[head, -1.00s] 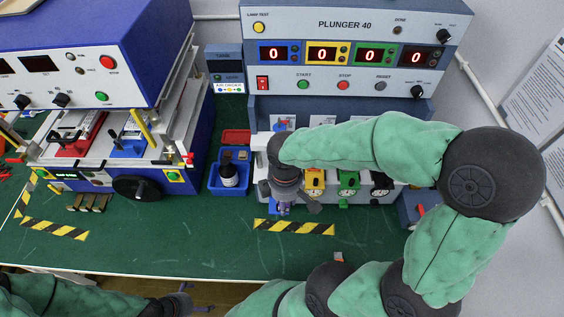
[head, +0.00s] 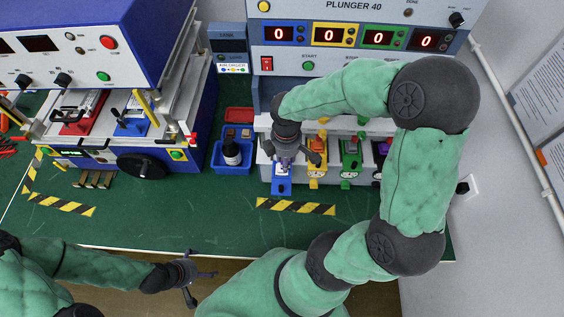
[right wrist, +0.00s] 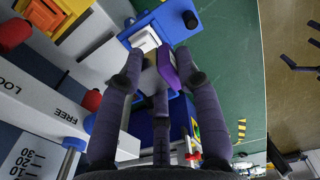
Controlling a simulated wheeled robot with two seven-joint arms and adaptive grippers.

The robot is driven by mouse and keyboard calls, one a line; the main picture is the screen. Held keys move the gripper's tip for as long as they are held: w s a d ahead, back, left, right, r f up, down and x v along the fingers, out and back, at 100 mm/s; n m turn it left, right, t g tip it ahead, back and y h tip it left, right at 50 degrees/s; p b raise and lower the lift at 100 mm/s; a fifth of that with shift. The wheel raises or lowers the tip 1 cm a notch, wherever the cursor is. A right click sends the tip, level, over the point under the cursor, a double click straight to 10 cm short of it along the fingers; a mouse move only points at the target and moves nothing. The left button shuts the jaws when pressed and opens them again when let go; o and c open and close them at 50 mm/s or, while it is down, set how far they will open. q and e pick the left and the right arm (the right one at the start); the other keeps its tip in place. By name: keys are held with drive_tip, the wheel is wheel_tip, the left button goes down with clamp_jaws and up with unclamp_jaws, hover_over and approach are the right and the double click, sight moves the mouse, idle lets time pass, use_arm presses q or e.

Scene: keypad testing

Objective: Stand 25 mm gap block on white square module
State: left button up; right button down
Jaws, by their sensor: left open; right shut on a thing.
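My right gripper (head: 289,156) is over the blue station at the left end of the plunger row. In the right wrist view my right gripper (right wrist: 163,78) is shut on a block with a purple face (right wrist: 168,68), which I take to be the gap block. A white square module (right wrist: 144,40) sits in the blue station, just beyond the block; I cannot tell whether they touch. In the head view the gripper mostly hides both. My left gripper (head: 200,284) is open and empty, low at the front, short of the green table's edge.
Yellow (head: 317,170) and green (head: 350,165) stations stand close to the right of the blue one. A blue bin (head: 232,160) with a dark bottle stands to the left. A striped strip (head: 296,206) lies in front, with clear green table around it.

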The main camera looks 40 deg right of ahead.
drive_tip(key=w+f, duration=0.1)
drive_tip(key=w+d+f, duration=0.1)
drive_tip(key=f, duration=0.1)
drive_tip(key=shift+w+f, duration=0.25)
drive_tip(key=shift+w, duration=0.15)
drive_tip(key=shift+w+f+b, duration=0.15)
drive_tip(key=shift+f+b, duration=0.3)
drive_tip(key=shift+f, duration=1.15)
drive_tip(key=shift+f, duration=0.1)
drive_tip(key=shift+f, duration=0.15)
drive_tip(key=c, duration=0.8)
unclamp_jaws()
drive_tip(key=shift+c, duration=0.2)
drive_tip(key=shift+r, duration=0.2)
